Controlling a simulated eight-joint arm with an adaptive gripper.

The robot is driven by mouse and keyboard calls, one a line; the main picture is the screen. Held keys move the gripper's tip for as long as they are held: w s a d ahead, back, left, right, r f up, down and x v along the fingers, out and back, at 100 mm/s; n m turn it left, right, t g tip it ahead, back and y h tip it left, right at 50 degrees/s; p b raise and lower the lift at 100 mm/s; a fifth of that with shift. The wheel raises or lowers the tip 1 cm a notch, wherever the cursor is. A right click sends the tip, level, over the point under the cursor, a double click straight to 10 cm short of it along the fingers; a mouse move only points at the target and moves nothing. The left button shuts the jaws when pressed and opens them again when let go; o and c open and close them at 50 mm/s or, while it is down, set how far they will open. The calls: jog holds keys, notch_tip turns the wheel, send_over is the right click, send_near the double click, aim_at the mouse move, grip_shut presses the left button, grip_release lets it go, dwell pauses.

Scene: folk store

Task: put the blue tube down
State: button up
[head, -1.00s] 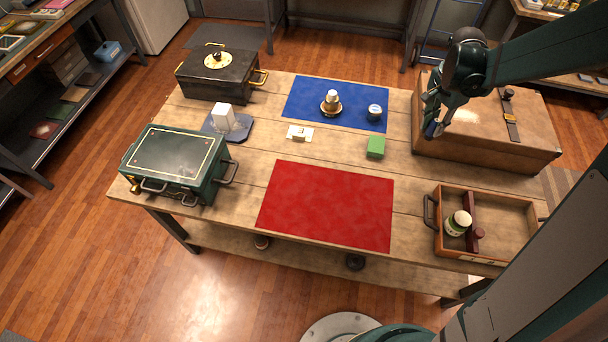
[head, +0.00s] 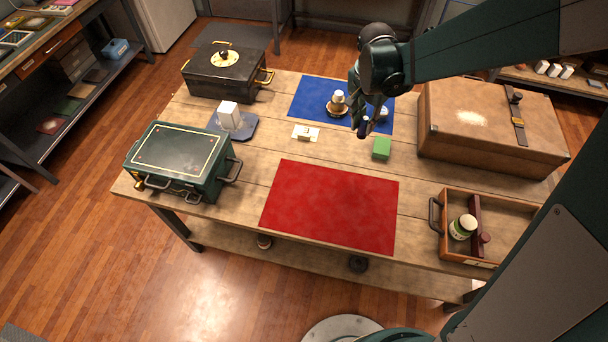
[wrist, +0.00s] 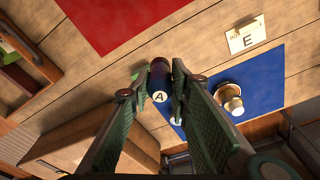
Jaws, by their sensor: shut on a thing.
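My gripper (head: 361,116) is shut on the blue tube (head: 364,129). It holds the tube in the air; in the head view they overlap the right front part of the blue mat (head: 305,98). In the wrist view the dark blue tube (wrist: 159,84), with a round label "A", sits between my fingertips (wrist: 152,92). Its far end looks reddish-brown. The height of the tube above the table cannot be told exactly.
A green block (head: 381,148), a white card (head: 305,133) and a brass stand with a white top (head: 338,103) are nearby. A red mat (head: 330,205) lies clear in front. A brown case (head: 480,125), an open tray (head: 437,215), a green box (head: 178,160) and a black box (head: 222,80) surround it.

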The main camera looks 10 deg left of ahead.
jog(key=s+a+n, duration=0.2)
jog(key=s+a, duration=0.3)
jog(key=a, duration=0.4)
jog(key=s+a+n, duration=0.2)
jog(key=s+a, duration=0.3)
jog(key=a, duration=0.3)
jog(key=shift+w+f+b, duration=0.15)
jog(key=shift+f, duration=1.15)
jog(key=shift+w+f+b, duration=0.1)
jog(key=shift+f+b, duration=0.05)
jog(key=shift+f, duration=1.1)
jog(key=shift+f+b, duration=0.35)
jog(key=shift+f, duration=2.5)
jog(key=shift+f, duration=0.15)
jog(key=shift+f, duration=1.95)
jog(key=shift+f+b, duration=0.15)
jog(key=shift+b, duration=0.2)
